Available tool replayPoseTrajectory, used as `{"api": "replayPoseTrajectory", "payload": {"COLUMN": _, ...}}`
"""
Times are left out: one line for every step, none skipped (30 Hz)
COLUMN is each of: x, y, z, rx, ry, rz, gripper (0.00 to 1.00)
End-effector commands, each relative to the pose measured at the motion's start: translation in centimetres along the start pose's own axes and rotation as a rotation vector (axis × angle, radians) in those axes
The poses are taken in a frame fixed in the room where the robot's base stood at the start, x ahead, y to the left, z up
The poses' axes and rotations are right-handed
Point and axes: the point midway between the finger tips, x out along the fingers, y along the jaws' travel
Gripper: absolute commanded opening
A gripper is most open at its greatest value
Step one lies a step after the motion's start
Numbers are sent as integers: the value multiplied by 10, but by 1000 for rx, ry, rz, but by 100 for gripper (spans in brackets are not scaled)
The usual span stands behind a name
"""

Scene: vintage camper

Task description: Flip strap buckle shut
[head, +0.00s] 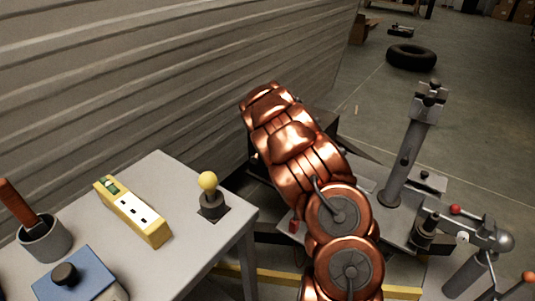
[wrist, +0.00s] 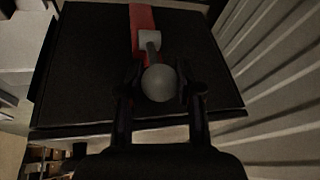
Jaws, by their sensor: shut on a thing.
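In the wrist view, a red strap (wrist: 142,17) runs down a flat black surface (wrist: 85,60). At its lower end is a light grey buckle piece (wrist: 150,40) with a short lever that ends in a round grey knob (wrist: 159,84). My gripper (wrist: 160,92) has one finger on each side of the knob and is shut on it. In the head view my copper arm covers the gripper, strap and buckle; only parts of a dark box (head: 258,170) show beside the arm. The exact angle of the lever is hard to judge in the dim wrist view.
A grey table (head: 185,195) stands left of my arm, holding a yellow-knobbed lever (head: 209,190), a yellow box (head: 133,212) and a blue box (head: 80,280). A ribbed wall (head: 150,80) rises behind. A grey post (head: 408,150) stands at right; a tire (head: 411,57) lies on open floor.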

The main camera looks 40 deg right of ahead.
Motion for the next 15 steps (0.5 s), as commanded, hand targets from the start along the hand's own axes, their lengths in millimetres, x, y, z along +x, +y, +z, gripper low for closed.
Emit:
{"api": "replayPoseTrajectory", "payload": {"x": -1, "y": -2, "z": 0, "rx": 1, "ry": -12, "rz": -4, "gripper": 0}}
{"api": "replayPoseTrajectory", "payload": {"x": -1, "y": -3, "z": 0, "rx": 2, "ry": -20, "rz": -6, "gripper": 0}}
{"api": "replayPoseTrajectory", "payload": {"x": -2, "y": -3, "z": -1, "rx": 6, "ry": -32, "rz": -9, "gripper": 0}}
{"api": "replayPoseTrajectory", "payload": {"x": -2, "y": -3, "z": -2, "rx": 8, "ry": -41, "rz": -12, "gripper": 0}}
{"api": "replayPoseTrajectory", "payload": {"x": -2, "y": -4, "z": -3, "rx": 10, "ry": -50, "rz": -15, "gripper": 0}}
{"api": "replayPoseTrajectory", "payload": {"x": -1, "y": -4, "z": -4, "rx": 11, "ry": -63, "rz": -18, "gripper": 0}}
{"api": "replayPoseTrajectory", "payload": {"x": -1, "y": -4, "z": -5, "rx": 15, "ry": -73, "rz": -20, "gripper": 0}}
{"api": "replayPoseTrajectory", "payload": {"x": -1, "y": -3, "z": -5, "rx": 18, "ry": -83, "rz": -22, "gripper": 0}}
{"api": "replayPoseTrajectory", "payload": {"x": 0, "y": -2, "z": -6, "rx": 19, "ry": -95, "rz": -22, "gripper": 0}}
{"api": "replayPoseTrajectory", "payload": {"x": 0, "y": -2, "z": -6, "rx": 20, "ry": -101, "rz": -21, "gripper": 0}}
{"api": "replayPoseTrajectory", "payload": {"x": 0, "y": -1, "z": -6, "rx": 21, "ry": -106, "rz": -21, "gripper": 0}}
{"api": "replayPoseTrajectory", "payload": {"x": 0, "y": 0, "z": -6, "rx": 23, "ry": -110, "rz": -21, "gripper": 0}}
{"api": "replayPoseTrajectory", "payload": {"x": 1, "y": 0, "z": -7, "rx": 23, "ry": -112, "rz": -21, "gripper": 0}}
{"api": "replayPoseTrajectory", "payload": {"x": 1, "y": 0, "z": -7, "rx": 23, "ry": -112, "rz": -21, "gripper": 0}}
{"api": "replayPoseTrajectory", "payload": {"x": 1, "y": 0, "z": -7, "rx": 23, "ry": -112, "rz": -21, "gripper": 0}}
